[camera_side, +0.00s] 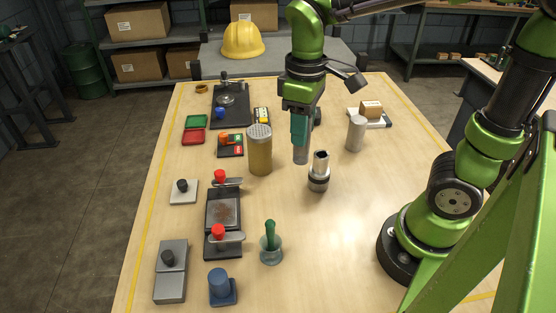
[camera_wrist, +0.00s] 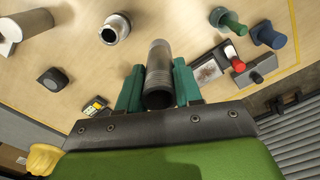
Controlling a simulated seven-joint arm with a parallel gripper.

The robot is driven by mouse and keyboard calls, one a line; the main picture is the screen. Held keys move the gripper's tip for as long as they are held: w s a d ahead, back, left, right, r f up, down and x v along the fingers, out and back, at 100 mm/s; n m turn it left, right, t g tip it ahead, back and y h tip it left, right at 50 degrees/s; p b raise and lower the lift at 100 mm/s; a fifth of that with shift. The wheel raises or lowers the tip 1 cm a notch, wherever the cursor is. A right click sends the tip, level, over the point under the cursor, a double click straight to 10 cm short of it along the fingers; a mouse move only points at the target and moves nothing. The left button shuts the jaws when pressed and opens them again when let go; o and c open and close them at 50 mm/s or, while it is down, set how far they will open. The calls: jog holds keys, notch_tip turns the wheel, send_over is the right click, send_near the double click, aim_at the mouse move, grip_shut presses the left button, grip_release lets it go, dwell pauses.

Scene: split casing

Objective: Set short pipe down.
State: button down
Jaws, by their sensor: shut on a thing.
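The short pipe (camera_side: 301,156) is a grey metal tube held upright in my gripper (camera_side: 300,141). In the wrist view the pipe (camera_wrist: 159,62) sits between the two teal fingers of my gripper (camera_wrist: 158,68), with its threaded open end toward the camera. My gripper is shut on it. The pipe's lower end is close above the table or at it; I cannot tell whether it touches. A metal pipe fitting (camera_side: 319,172) with an open top stands on the table just right of and in front of the held pipe; it also shows in the wrist view (camera_wrist: 115,28).
A yellowish canister (camera_side: 260,152) stands close left of the held pipe. A pale cylinder (camera_side: 356,134) stands to the right. The right front table is bare.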

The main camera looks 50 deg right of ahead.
jog(key=s+d, duration=0.2)
jog(key=d, duration=0.5)
jog(key=s+d, duration=0.3)
jog(key=d, duration=0.3)
notch_tip(320, 180, down, 10)
jog(key=r, duration=0.1)
jog(key=shift+w+d+f, duration=0.95)
jog(key=shift+w+d, duration=0.05)
jog(key=shift+w, duration=1.5)
jog(key=shift+w+d+f, duration=0.95)
jog(key=shift+w+d, duration=0.1)
jog(key=shift+w, duration=1.5)
jog(key=shift+w+d+f, duration=0.95)
jog(key=shift+w+d, duration=0.05)
jog(key=shift+w, duration=1.5)
jog(key=shift+f, duration=0.15)
jog(key=c, duration=0.8)
grip_release()
jog(key=shift+o, duration=0.2)
